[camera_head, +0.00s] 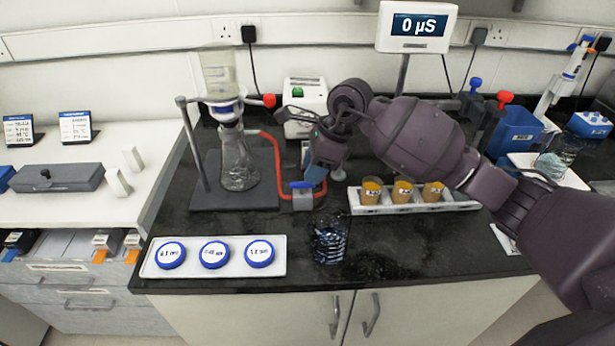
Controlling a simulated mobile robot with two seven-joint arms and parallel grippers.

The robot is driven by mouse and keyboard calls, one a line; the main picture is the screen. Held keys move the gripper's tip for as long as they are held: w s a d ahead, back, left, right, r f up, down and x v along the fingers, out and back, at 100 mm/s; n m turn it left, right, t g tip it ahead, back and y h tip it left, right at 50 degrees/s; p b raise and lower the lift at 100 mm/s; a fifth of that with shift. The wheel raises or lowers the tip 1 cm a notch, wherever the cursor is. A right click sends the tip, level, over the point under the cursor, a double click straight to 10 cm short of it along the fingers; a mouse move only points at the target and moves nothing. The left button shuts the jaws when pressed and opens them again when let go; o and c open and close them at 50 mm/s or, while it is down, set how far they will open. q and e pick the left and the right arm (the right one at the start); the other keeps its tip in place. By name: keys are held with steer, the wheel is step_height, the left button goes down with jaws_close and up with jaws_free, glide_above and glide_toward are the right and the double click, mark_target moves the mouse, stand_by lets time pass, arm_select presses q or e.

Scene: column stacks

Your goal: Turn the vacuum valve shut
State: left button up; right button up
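The valve (302,197) is a small grey block with a blue handle, set in the red hose (262,133) on the black bench, right of the filter stand. The handle appears to lie sideways, roughly along the picture's width. The red hose loops from the glass flask (238,165) towards the white pump box (305,104). My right gripper (301,148) is above and slightly right of the valve, apart from it. Its fingers look spread and empty, partly hidden by its own wrist. My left gripper is out of view.
A white tray with blue-lidded dishes (214,255) lies at the front left. A glass beaker (331,240) stands in front of the valve. A rack of amber-filled cups (403,191) is to the right, under my arm. A meter display (416,27) stands behind.

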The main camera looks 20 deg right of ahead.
mark_target(303, 187)
steer(key=shift+x, duration=1.65)
steer(key=shift+c, duration=0.3)
jaws_close()
